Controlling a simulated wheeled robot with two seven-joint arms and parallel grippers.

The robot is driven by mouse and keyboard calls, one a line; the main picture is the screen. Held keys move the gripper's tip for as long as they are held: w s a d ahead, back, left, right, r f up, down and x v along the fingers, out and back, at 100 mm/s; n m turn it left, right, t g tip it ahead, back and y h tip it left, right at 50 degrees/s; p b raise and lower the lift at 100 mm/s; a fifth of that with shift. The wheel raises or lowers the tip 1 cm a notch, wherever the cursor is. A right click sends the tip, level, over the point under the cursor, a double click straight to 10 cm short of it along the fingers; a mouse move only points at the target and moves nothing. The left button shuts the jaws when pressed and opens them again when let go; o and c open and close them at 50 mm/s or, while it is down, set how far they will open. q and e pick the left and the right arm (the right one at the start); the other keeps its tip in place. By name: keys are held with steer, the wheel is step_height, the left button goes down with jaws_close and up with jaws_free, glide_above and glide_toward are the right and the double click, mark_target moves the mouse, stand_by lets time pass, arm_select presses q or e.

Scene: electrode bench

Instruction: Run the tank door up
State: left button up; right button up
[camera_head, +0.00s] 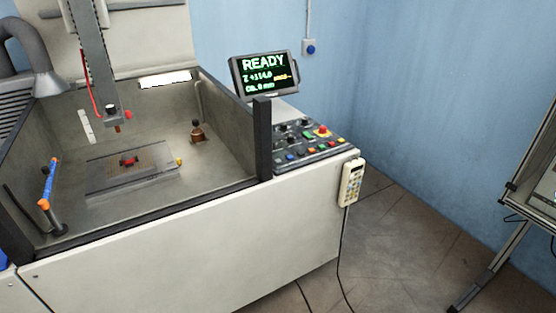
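The work tank (226,130) stands at the left, with grey inner walls and an open top. Its front side is open between a dark post (263,140) at the right and a dark post (14,238) at the left. A dark edge (150,217) runs low along the front between the posts. No raised door panel shows there; I cannot tell the door itself from the cream front (200,255). A control panel (305,138) with coloured buttons and a red knob sits right of the tank. Neither of my grippers is in view.
A screen (264,74) reads READY. A handheld pendant (351,183) hangs at the cabinet's right corner on a cable. The machine head (112,112) hangs over a plate (135,172) in the tank. A metal-framed stand (520,190) is at the right; floor between is clear.

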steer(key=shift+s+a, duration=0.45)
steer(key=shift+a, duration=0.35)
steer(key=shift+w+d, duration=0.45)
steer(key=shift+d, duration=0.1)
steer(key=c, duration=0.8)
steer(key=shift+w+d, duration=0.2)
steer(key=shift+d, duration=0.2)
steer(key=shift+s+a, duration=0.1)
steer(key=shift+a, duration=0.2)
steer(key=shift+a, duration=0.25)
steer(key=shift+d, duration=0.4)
